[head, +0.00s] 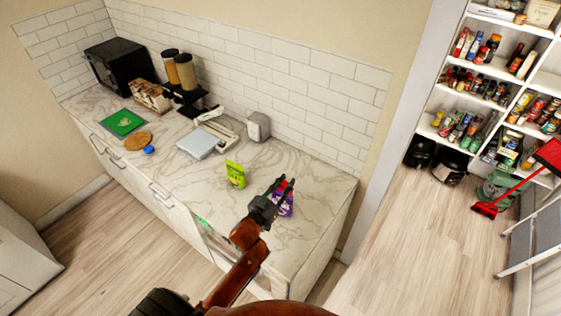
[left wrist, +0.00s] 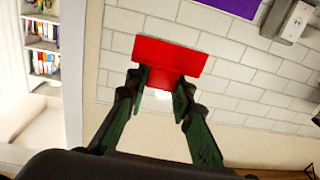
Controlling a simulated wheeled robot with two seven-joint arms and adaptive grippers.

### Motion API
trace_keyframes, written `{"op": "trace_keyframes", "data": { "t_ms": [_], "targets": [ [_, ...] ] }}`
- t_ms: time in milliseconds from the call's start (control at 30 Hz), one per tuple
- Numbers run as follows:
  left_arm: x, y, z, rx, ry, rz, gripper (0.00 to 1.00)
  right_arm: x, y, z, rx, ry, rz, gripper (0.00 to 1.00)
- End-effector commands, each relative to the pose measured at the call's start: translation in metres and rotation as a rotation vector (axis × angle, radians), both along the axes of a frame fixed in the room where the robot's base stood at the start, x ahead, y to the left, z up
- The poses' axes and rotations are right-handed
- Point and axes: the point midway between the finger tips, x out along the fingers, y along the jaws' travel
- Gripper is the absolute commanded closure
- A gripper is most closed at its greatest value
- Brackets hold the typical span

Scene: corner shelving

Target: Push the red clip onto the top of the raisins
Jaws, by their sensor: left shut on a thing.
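The red clip (left wrist: 168,55) is held between the fingertips of my left gripper (left wrist: 160,85) in the left wrist view. In the head view my left gripper (head: 282,186) is over the right part of the counter, with a small bit of the red clip (head: 284,183) showing. The purple raisins bag (head: 286,206) stands on the counter just behind and below the gripper, partly hidden by it. A purple piece (left wrist: 238,6), likely the raisins bag, shows at the top edge of the left wrist view, apart from the clip. My right gripper is not in view.
A green bag (head: 235,174) stands on the marble counter (head: 215,205) left of the gripper. A white toaster-like appliance (head: 258,126) is near the tiled wall. Further left are a microwave (head: 118,66) and dispensers. The counter's front edge is close to my arm.

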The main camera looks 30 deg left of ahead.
Motion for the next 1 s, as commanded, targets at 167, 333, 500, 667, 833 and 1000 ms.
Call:
{"op": "trace_keyframes", "data": {
  "t_ms": [167, 333, 500, 667, 833, 1000],
  "targets": [
    [0.02, 0.022, 0.025, -0.005, -0.006, 0.012, 0.9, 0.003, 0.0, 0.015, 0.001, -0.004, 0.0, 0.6],
    [0.023, 0.027, 0.027, -0.008, -0.006, 0.015, 0.9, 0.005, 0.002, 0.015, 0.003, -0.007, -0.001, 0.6],
    [0.023, 0.026, 0.026, -0.008, -0.006, 0.015, 0.9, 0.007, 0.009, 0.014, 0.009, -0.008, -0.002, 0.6],
    [0.022, 0.026, 0.027, -0.008, -0.006, 0.015, 0.9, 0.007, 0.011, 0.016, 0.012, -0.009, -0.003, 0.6],
    [0.022, 0.026, 0.027, -0.009, -0.006, 0.015, 0.9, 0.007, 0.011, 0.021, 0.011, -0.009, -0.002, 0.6],
    [0.022, 0.026, 0.011, -0.009, -0.005, 0.016, 0.9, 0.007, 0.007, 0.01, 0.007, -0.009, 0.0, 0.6]
  ]
}}
